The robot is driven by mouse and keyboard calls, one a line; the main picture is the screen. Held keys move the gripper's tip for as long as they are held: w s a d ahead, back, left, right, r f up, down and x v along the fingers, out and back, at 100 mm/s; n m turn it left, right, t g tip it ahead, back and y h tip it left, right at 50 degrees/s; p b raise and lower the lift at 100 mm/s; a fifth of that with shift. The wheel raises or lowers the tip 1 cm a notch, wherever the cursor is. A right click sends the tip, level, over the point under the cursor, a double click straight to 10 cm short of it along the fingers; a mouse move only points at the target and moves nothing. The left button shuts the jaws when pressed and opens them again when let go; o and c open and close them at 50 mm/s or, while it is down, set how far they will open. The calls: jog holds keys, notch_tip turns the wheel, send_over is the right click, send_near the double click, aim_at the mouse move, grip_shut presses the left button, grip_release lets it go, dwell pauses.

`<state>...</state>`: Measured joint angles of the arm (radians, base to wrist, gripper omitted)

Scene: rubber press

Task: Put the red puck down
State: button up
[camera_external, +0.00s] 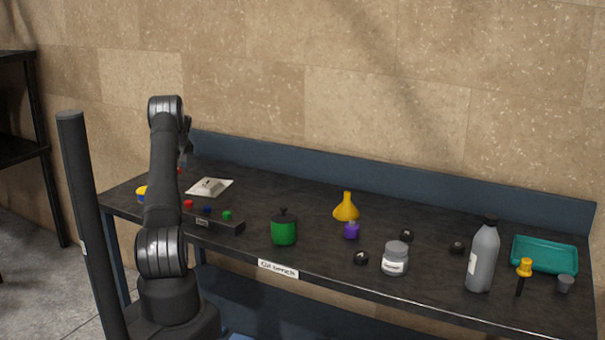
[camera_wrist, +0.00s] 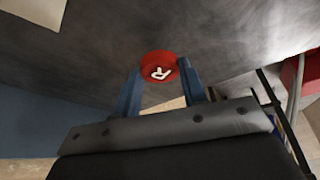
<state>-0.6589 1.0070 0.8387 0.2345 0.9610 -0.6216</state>
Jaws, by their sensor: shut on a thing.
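The red puck (camera_wrist: 157,68), marked with a white letter R, is held between the blue fingers of my gripper (camera_wrist: 160,76) in the wrist view. The fingers press on its two sides. The dark bench top (camera_wrist: 215,40) fills the background around it; I cannot tell the height of the puck above it. In the external view a small red patch (camera_external: 180,170) shows beside my arm at the left end of the bench, probably the puck. My gripper is mostly hidden behind the arm there.
A dark rack (camera_external: 225,226) with red, blue and green pieces stands near the front edge. A white sheet (camera_external: 222,185) lies behind it with a pale object. A yellow and blue item (camera_external: 141,192) is at the left end. A green pot (camera_external: 284,231) stands to the right.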

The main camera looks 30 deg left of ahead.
jog(key=shift+f, duration=1.3)
jog(key=shift+f, duration=0.1)
jog(key=o, duration=1)
jog(key=shift+c, duration=0.2)
jog(key=v, duration=1.2)
